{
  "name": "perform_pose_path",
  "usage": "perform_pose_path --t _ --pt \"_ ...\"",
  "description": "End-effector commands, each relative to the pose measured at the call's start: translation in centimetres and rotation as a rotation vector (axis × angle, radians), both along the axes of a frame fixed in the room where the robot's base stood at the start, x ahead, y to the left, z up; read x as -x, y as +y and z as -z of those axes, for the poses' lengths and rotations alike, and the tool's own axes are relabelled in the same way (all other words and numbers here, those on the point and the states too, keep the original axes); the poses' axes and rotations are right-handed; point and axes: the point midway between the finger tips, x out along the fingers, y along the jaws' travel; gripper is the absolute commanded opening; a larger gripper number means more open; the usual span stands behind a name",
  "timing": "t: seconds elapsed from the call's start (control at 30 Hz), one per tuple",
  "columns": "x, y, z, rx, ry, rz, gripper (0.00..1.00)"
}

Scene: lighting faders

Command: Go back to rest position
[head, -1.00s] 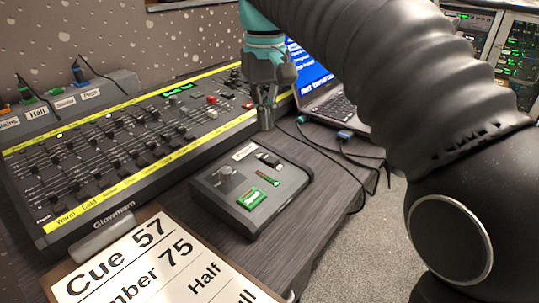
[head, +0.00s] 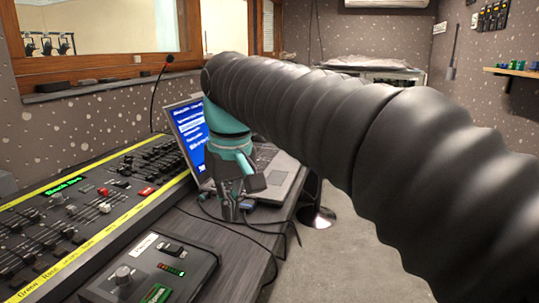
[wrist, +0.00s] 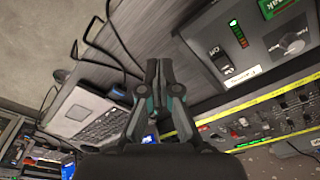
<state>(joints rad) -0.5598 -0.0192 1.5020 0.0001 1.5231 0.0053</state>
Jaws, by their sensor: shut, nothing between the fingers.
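My gripper (head: 230,208) hangs pointing down at the end of my arm, above the dark desk between the lighting console (head: 95,215) and the laptop (head: 285,172). Its fingers are closed together with nothing between them. The wrist view also shows the shut fingers (wrist: 158,72), with the desk below them. The console, edged in yellow with several faders, lies to the left of the gripper. A small dark control box (head: 190,262) with a knob and a switch sits nearer me; it also shows in the wrist view (wrist: 250,68). My arm hides part of the laptop.
Cables (head: 262,245) run over the desk's right edge near the gripper. A thin microphone (head: 158,85) stands behind the console. Windows and a wooden ledge (head: 95,75) line the back wall. Open floor (head: 345,265) lies to the right.

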Motion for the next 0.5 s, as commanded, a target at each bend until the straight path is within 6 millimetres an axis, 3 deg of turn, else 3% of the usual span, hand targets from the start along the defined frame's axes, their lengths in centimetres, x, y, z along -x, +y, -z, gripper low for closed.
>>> perform_pose_path --t 0.03,0.2,0.5 --pt "0.5 -2.3 0.4 -0.012 -0.020 0.039 0.00" --pt "2.4 -8.7 2.6 -0.046 -0.088 0.159 0.00" --pt "7.9 -17.9 8.6 -0.085 -0.221 0.368 0.00"
